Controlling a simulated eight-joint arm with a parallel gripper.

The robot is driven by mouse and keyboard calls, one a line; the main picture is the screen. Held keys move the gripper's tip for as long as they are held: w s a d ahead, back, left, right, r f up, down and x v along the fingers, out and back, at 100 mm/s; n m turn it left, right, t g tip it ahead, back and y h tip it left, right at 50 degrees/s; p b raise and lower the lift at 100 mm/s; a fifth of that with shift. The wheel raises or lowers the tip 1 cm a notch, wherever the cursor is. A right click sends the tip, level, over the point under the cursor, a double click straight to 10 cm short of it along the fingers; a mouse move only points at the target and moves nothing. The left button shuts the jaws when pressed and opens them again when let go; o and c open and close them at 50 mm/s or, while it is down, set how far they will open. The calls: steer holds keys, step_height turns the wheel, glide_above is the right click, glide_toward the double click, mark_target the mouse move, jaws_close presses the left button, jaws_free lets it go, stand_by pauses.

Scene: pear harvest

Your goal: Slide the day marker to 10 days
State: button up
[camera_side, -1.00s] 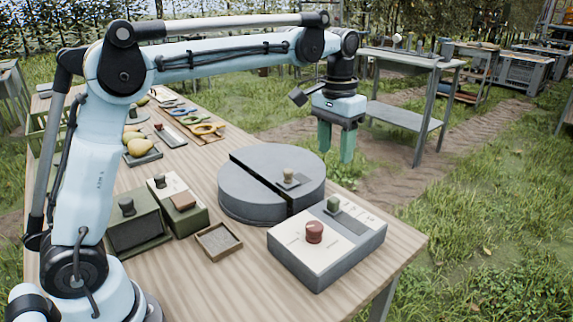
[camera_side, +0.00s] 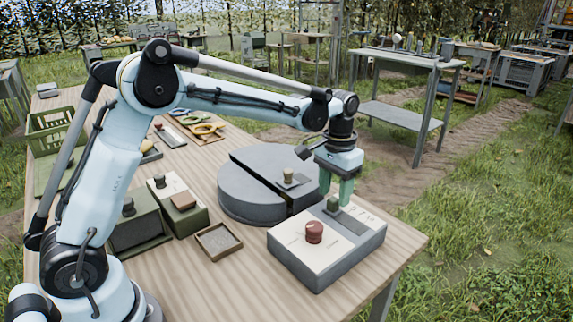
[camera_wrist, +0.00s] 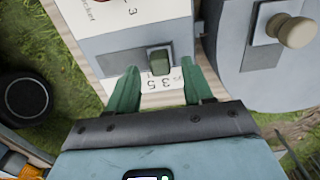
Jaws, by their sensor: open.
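In the wrist view the marker (camera_wrist: 159,61) stands near the printed digits "3 5". My gripper (camera_side: 337,191) is open and empty, pointing down over the far part of the box. In the wrist view its green fingers (camera_wrist: 159,72) lie on either side of the marker. I cannot tell whether the tips reach down beside it. Small print along the slot is too small to read in the side view.
A red knob (camera_side: 314,232) stands on the same panel. A round grey block (camera_side: 243,201) with a pale knob (camera_side: 288,175) is close behind the box. A small wooden tray (camera_side: 219,241) and green boxes (camera_side: 135,229) are to the left. The table's right edge is near.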

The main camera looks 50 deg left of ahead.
steer(key=shift+f, duration=0.7)
steer(key=shift+c, duration=0.3)
jaws_close()
steer(key=shift+d, duration=0.1)
